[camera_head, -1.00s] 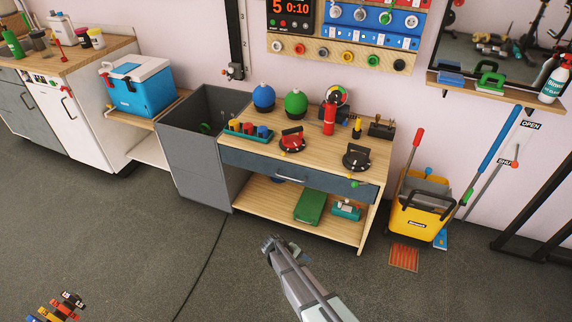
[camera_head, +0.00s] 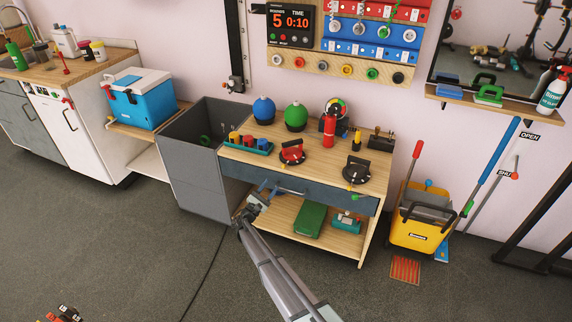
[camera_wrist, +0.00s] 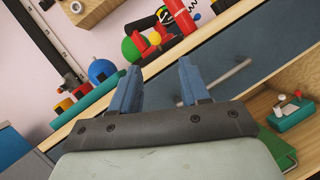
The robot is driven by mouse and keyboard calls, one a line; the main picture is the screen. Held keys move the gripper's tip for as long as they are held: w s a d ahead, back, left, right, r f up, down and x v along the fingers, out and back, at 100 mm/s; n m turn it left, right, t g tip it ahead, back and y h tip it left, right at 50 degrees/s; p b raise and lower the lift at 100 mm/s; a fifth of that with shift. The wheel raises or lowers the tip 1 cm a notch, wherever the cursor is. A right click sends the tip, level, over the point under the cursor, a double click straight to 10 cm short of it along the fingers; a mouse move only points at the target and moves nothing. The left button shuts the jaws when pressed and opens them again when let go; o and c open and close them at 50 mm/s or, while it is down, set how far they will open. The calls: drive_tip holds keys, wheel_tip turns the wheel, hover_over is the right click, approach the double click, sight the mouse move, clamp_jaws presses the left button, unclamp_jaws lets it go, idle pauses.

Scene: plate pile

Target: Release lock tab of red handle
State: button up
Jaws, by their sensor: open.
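The red handle (camera_head: 292,150) sits on a round dark base on the wooden tabletop, left of centre. A small yellow spot shows at its lower left; I cannot make out the lock tab clearly. In the wrist view the red handle (camera_wrist: 147,43) appears beyond the fingers, in front of a green ball. My gripper (camera_head: 268,188) is in front of the workbench drawer, below the tabletop edge and apart from the handle. In the wrist view my gripper (camera_wrist: 160,80) has its two blue fingers spread, with nothing between them.
The drawer's bar handle (camera_head: 290,191) is close to my gripper. A black-handled device (camera_head: 356,169) and a red extinguisher (camera_head: 329,130) stand right of the red handle. A teal tray (camera_head: 248,149) of coloured pieces lies left. A grey bin (camera_head: 192,175) stands left of the bench.

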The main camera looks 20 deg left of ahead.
sight(283, 167)
drive_tip(key=w+d+r, duration=0.1)
drive_tip(key=w+r, duration=0.1)
drive_tip(key=w, duration=0.2)
drive_tip(key=w+d+r+n, duration=0.1)
drive_tip(key=w, duration=0.3)
drive_tip(key=w+d+r+n, duration=0.1)
drive_tip(key=w+r, duration=0.1)
drive_tip(key=w, duration=0.2)
drive_tip(key=shift+w+r, duration=0.1)
drive_tip(key=shift+r, duration=0.25)
drive_tip(key=shift+c, duration=0.4)
clamp_jaws()
